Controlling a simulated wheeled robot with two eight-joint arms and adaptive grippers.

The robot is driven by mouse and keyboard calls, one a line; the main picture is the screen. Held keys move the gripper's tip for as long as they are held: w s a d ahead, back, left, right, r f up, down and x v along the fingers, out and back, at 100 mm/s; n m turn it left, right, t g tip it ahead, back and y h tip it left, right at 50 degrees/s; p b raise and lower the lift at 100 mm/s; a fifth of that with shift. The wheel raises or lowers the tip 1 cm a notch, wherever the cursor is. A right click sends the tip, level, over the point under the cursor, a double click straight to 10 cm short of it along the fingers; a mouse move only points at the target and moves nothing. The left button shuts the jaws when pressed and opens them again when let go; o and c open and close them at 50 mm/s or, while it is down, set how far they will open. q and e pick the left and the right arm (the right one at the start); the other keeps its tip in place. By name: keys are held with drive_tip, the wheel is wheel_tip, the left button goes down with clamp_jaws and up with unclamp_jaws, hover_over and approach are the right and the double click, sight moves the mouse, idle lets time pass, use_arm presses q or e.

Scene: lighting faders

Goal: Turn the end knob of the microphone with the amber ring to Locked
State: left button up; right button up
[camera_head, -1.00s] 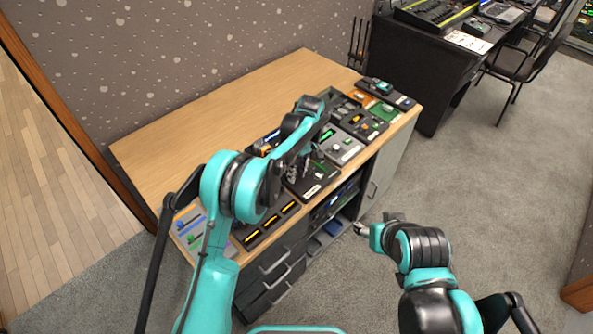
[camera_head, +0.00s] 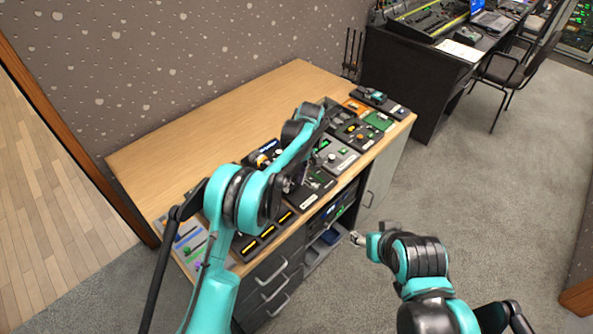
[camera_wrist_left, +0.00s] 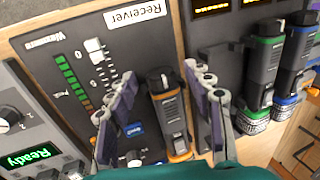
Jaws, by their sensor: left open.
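The microphone with the amber ring (camera_wrist_left: 180,156) is a dark body by the Receiver panel (camera_wrist_left: 130,45) in the left wrist view. Its grey end knob (camera_wrist_left: 164,80) carries a pale mark; I cannot read its setting. My left gripper (camera_wrist_left: 160,98) is open, with a purple-padded finger on each side of this microphone; contact is not clear. In the head view my left gripper (camera_head: 290,183) is over the front of the desk, and my arm hides the microphone. My right gripper (camera_head: 358,238) hangs in front of the desk, too small to judge.
A green-ringed microphone (camera_wrist_left: 264,65) and a blue-ringed microphone (camera_wrist_left: 296,62) stand close by on the right in the wrist view. A grey unit with a green "Ready" display (camera_wrist_left: 32,155) is at left. The wooden desktop (camera_head: 215,125) is clear toward the wall.

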use_arm(q)
drive_tip(key=v, duration=1.1)
drive_tip(key=s+a+r+m+t+h, duration=0.2)
drive_tip(key=s+a+r+m+t, duration=0.2)
drive_tip(key=s+a+r, duration=0.8)
drive_tip(key=s+a+f+m+t, duration=0.2)
drive_tip(key=s+a+f, duration=0.2)
drive_tip(key=s, duration=0.5)
drive_tip(key=s+a+f+m+t, duration=0.3)
drive_tip(key=s+f, duration=0.1)
drive_tip(key=s, duration=0.6)
drive_tip(key=shift+a, duration=0.4)
